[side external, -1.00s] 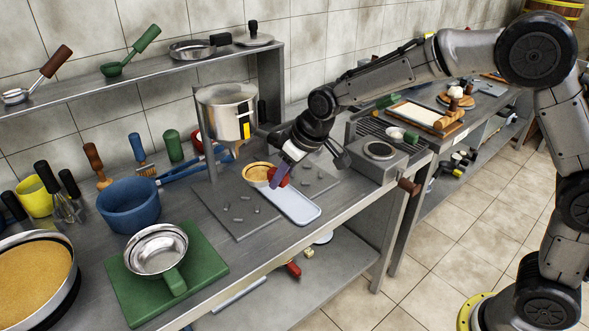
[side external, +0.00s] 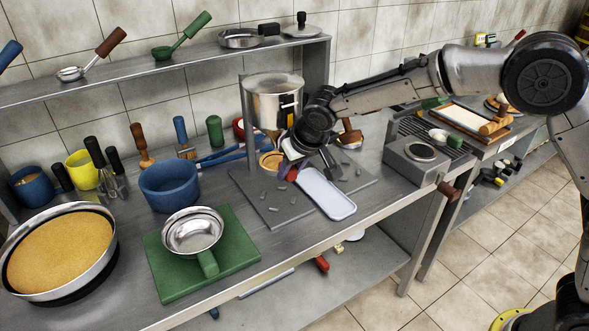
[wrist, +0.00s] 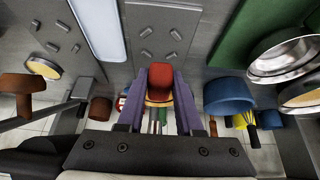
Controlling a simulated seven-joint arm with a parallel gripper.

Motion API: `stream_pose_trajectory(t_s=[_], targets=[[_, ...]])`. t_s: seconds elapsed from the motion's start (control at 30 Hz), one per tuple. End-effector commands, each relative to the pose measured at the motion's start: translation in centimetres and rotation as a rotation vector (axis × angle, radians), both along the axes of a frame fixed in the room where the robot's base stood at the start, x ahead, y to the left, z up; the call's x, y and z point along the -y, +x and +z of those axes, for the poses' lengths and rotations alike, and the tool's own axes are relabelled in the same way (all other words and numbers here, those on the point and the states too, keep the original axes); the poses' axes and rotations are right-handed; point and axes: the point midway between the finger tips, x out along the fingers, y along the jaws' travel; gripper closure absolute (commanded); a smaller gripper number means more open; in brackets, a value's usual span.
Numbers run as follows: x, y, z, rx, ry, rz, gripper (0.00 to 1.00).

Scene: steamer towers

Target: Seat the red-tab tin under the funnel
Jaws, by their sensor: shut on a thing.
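My gripper (wrist: 159,85) is shut on the red tab of the tin; its purple fingers lie on either side of the red tab (wrist: 168,77) in the wrist view. The tin (side external: 269,161), round with a tan filling, is low over the grey slotted plate in the side view, near or below the funnel. I cannot tell whether it touches the plate or is centred. The steel funnel vessel (side external: 270,104) hangs on a stand above it, and my wrist hides part of its lower right. In the wrist view the tab hides most of the tin.
A pale tray (side external: 327,194) lies on the grey plate (side external: 252,193), right of the tin. A brown-tabbed tin (side external: 347,143) is behind my gripper. A blue pot (side external: 169,189) and a green board (side external: 170,270) are to the left. A shelf post stands behind the funnel.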

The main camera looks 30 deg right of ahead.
Motion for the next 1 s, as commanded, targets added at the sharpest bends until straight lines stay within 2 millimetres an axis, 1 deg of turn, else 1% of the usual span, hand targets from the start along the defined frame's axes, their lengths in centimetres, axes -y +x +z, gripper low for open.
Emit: stream_pose_trajectory(t_s=[0.27,0.37,0.8,1.0], targets=[[0.0,0.0,0.1,0.003,0.0,0.001,1.0],[0.0,0.0,-0.3,0.001,-0.001,0.0,1.0],[0.0,0.0,-3.8,0.001,-0.002,0.001,1.0],[0.0,0.0,-4.7,0.002,-0.001,0.002,1.0]])
